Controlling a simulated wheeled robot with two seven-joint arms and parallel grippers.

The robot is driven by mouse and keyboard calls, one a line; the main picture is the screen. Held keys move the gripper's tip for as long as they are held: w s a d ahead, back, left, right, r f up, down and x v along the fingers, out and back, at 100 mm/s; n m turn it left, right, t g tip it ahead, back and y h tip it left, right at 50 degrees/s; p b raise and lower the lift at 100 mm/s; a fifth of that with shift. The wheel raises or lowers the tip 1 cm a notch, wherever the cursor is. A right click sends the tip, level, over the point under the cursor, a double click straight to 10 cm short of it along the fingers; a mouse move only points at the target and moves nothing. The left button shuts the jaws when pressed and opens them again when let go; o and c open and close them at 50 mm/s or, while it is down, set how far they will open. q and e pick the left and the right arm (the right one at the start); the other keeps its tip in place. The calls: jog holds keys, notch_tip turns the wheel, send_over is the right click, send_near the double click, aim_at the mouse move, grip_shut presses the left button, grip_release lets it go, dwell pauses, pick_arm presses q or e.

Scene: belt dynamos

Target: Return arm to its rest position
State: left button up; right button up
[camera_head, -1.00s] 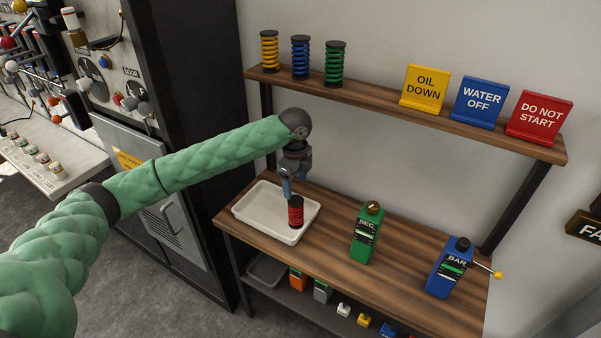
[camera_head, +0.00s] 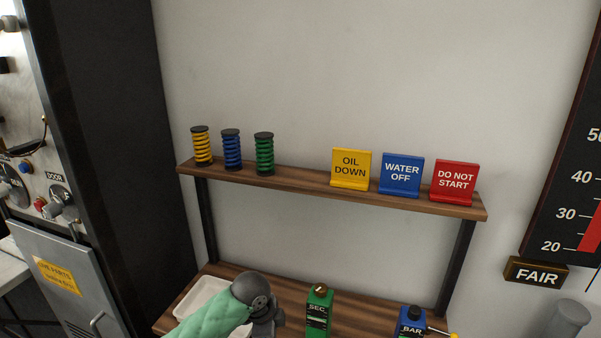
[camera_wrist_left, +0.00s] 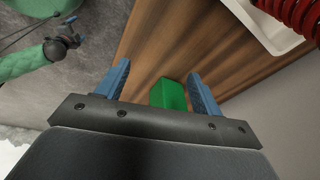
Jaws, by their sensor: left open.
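My left arm (camera_head: 213,316), in a green quilted sleeve, enters the head view at the bottom. Its dark wrist ends over the workbench, between the white tray and the green SEC bottle; the left fingertips are hidden there. In the left wrist view the left gripper (camera_wrist_left: 157,87) shows two blue fingers spread apart. A plain green block (camera_wrist_left: 169,94) shows in the gap between them; I cannot tell whether it is the SEC bottle, and neither finger visibly closes on it. My right gripper (camera_wrist_left: 70,22) shows small at the upper left there, its jaws too small to judge.
The white tray (camera_head: 186,304) holds a red spring (camera_wrist_left: 296,14). The SEC bottle (camera_head: 319,309) and a blue BAR bottle (camera_head: 411,322) stand right of my wrist. The shelf (camera_head: 300,182) above carries three springs and three signs. A dark cabinet (camera_head: 120,150) is at left.

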pick_arm(q)
jog(key=s+f+n+t+h, duration=0.15)
jog(key=s+f+n, duration=0.35)
jog(key=s, duration=0.6)
jog(key=s+a+f+n+y, duration=0.1)
jog(key=s+a+n+y, duration=0.1)
jog(key=s+a+n, duration=0.6)
jog(key=s+a+f+n+y, duration=0.2)
jog(key=s+a+n, duration=0.1)
jog(key=s+a, duration=0.55)
jog(key=s+d+f, duration=0.1)
jog(key=d+f, duration=0.1)
jog(key=f, duration=1.5)
jog(key=d+f, duration=0.2)
jog(key=f, duration=1.5)
jog(key=s+f+g, duration=0.1)
jog(key=s+f, duration=0.5)
jog(key=f, duration=0.6)
jog(key=shift+f, duration=0.25)
